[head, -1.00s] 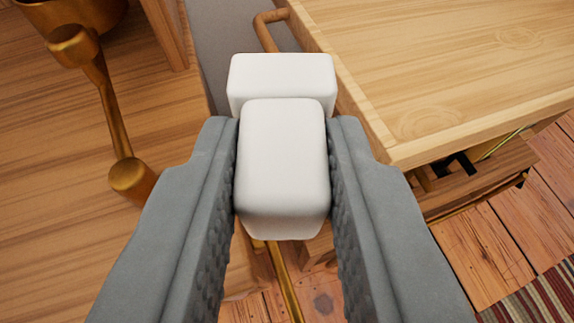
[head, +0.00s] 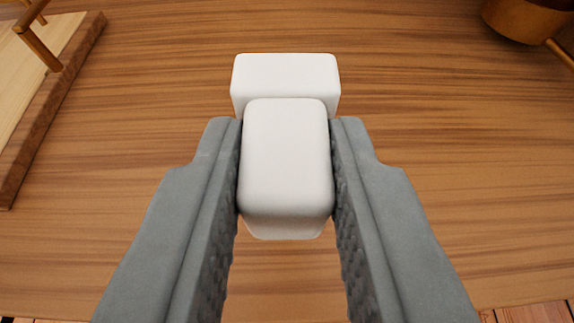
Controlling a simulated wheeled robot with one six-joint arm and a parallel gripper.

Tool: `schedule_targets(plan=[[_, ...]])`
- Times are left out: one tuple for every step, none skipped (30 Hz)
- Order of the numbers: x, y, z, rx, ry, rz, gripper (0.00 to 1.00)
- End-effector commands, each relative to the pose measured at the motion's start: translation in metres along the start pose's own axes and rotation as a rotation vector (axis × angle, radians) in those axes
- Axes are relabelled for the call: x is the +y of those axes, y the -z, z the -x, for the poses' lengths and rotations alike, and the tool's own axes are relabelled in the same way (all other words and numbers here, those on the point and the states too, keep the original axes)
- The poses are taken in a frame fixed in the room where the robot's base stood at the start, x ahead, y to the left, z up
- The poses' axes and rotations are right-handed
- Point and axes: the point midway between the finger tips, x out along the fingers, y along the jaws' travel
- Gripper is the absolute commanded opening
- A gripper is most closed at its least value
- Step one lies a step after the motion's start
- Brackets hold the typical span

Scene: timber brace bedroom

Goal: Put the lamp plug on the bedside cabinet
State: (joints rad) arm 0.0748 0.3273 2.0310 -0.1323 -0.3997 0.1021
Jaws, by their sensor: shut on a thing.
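The lamp plug (head: 286,165) is a white rounded block with a second, wider white block at its far end. My gripper (head: 287,170) is shut on it, with one grey textured finger on each side. The plug is over a brown striped wooden top (head: 440,230), which looks like the bedside cabinet. I cannot tell whether the plug touches the top or hangs above it. The plug hides the wood directly under it.
A brass round object with a rod (head: 528,18) stands at the top right corner. A pale wooden tray-like piece with a dark rim (head: 55,115) and a brown handle lies at the left. The wood around the plug is clear. Floor planks show at the bottom corners.

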Motion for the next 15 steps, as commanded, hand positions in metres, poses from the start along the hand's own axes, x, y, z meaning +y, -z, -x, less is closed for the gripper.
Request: schedule_targets(plan=[[-0.014,-0.001,0.002,0.0,0.012,0.005,0.0],[-0.021,-0.001,0.004,-0.001,0.017,0.008,0.0],[-0.029,-0.001,0.005,-0.001,0.023,0.01,0.0],[-0.034,-0.002,0.006,-0.002,0.027,0.012,0.0],[-0.038,-0.002,0.007,-0.002,0.031,0.014,0.0],[-0.043,-0.003,0.008,-0.002,0.035,0.015,0.0],[-0.046,-0.003,0.009,-0.002,0.037,0.016,0.0],[-0.048,-0.003,0.009,-0.003,0.038,0.017,0.0],[-0.05,-0.003,0.01,-0.003,0.04,0.017,0.0],[-0.051,-0.004,0.01,-0.003,0.04,0.018,0.0],[-0.052,-0.004,0.01,-0.003,0.041,0.018,0.0],[-0.053,-0.005,0.01,-0.003,0.041,0.019,0.0],[-0.053,-0.005,0.01,-0.003,0.041,0.019,0.0],[-0.053,-0.006,0.009,-0.003,0.041,0.019,0.0],[-0.053,-0.007,0.009,-0.003,0.041,0.019,0.0]])
